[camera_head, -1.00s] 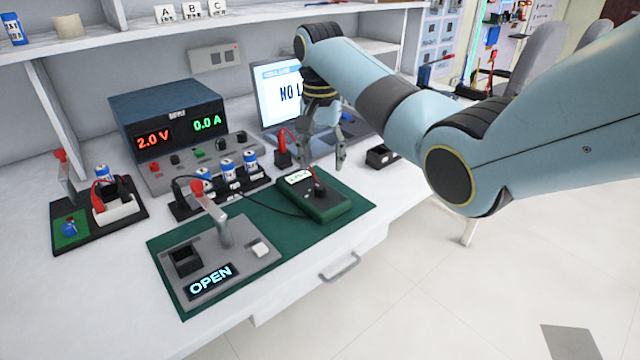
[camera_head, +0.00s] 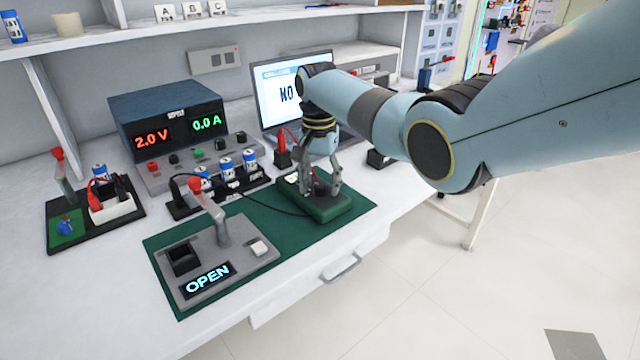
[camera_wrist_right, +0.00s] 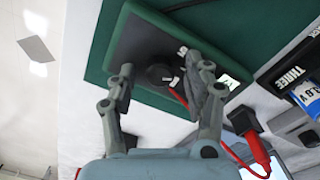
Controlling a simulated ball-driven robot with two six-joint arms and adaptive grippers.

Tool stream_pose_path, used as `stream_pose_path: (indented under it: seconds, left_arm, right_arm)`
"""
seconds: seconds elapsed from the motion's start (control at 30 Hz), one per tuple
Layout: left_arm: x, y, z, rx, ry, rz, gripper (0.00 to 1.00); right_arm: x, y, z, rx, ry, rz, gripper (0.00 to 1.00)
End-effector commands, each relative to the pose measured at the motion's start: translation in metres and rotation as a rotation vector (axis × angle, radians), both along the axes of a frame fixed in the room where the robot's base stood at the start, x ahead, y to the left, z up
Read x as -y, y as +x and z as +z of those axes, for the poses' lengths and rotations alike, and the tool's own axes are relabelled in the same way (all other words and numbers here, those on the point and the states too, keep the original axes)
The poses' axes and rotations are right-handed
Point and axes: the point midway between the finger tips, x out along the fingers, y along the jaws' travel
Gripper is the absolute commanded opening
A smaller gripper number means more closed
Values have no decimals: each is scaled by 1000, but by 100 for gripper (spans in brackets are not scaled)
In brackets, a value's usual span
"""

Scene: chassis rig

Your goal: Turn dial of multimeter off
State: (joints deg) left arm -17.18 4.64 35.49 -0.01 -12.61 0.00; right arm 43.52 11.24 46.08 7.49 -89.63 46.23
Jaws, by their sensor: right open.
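The green multimeter (camera_head: 330,208) lies on the green mat (camera_head: 270,222) near the bench's front edge. My right gripper (camera_head: 320,192) is over it, pointing down, with its fingers apart and hiding much of the meter's face in the head view. In the right wrist view the multimeter (camera_wrist_right: 137,50) shows its round black dial (camera_wrist_right: 160,74) between the open fingers of my right gripper (camera_wrist_right: 162,82). The fingers are to either side of the dial; I cannot tell whether they touch it. A red lead lies beside the dial, and the lit display is partly hidden. My left gripper is not in view.
A grey fixture reading OPEN (camera_head: 208,280), with an upright lever (camera_head: 221,229), stands at the mat's left. A power supply (camera_head: 168,122), battery holder (camera_head: 236,185) and laptop (camera_head: 285,85) stand behind. Black leads cross the mat.

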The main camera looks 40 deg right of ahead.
Motion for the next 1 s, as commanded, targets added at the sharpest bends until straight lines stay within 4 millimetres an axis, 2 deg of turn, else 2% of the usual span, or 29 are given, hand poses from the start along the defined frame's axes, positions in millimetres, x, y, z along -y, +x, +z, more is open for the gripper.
stream_pose_path:
  seconds: [0.2,0.6,1.0]
  left_arm:
    - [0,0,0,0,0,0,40]
    - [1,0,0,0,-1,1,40]
    - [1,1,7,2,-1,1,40]
  right_arm:
    - [0,0,0,0,0,0,51]
    - [0,0,0,0,0,0,0]
    - [0,0,2,-2,1,72,0]
